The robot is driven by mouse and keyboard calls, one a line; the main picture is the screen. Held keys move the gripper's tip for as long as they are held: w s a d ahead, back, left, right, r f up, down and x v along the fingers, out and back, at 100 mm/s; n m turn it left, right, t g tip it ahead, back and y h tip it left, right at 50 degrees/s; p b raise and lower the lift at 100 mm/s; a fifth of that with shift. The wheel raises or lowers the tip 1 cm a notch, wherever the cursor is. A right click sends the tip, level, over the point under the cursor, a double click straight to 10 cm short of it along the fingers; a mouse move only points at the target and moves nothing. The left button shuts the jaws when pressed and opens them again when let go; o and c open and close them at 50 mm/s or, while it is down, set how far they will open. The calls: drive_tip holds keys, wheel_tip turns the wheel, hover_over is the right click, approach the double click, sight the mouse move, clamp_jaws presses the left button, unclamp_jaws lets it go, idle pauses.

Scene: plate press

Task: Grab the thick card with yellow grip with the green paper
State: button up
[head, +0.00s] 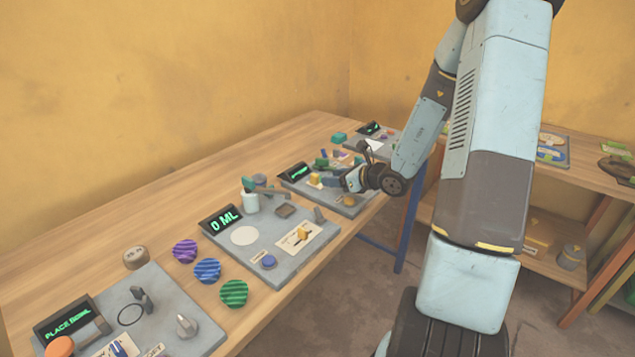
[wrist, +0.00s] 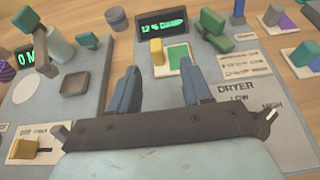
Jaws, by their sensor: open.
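The thick card with green paper (wrist: 178,58) lies on the grey dryer panel in the wrist view, ahead of my fingertips. Its yellow grip (wrist: 160,43) appears at the card's far left edge. In the head view a yellow grip (head: 314,179) shows just left of my fingers; the card there is small and partly hidden. My gripper (wrist: 158,60) is open, with its two blue fingers apart and nothing between them. It also shows low over the panel in the head view (head: 338,182).
A lit display (wrist: 163,25) stands behind the card. A green lever-like part (wrist: 214,40) rises close to the right finger. A neighbouring panel (head: 228,258) with a white disc and a yellow slider lies left. Striped purple, blue and green pucks (head: 207,271) sit on the table.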

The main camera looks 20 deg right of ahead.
sight(318, 178)
drive_tip(key=shift+x, duration=4.1)
drive_tip(key=shift+s+a+r, duration=0.1)
drive_tip(key=shift+a+r, duration=0.1)
drive_tip(key=shift+c, duration=0.3)
clamp_jaws()
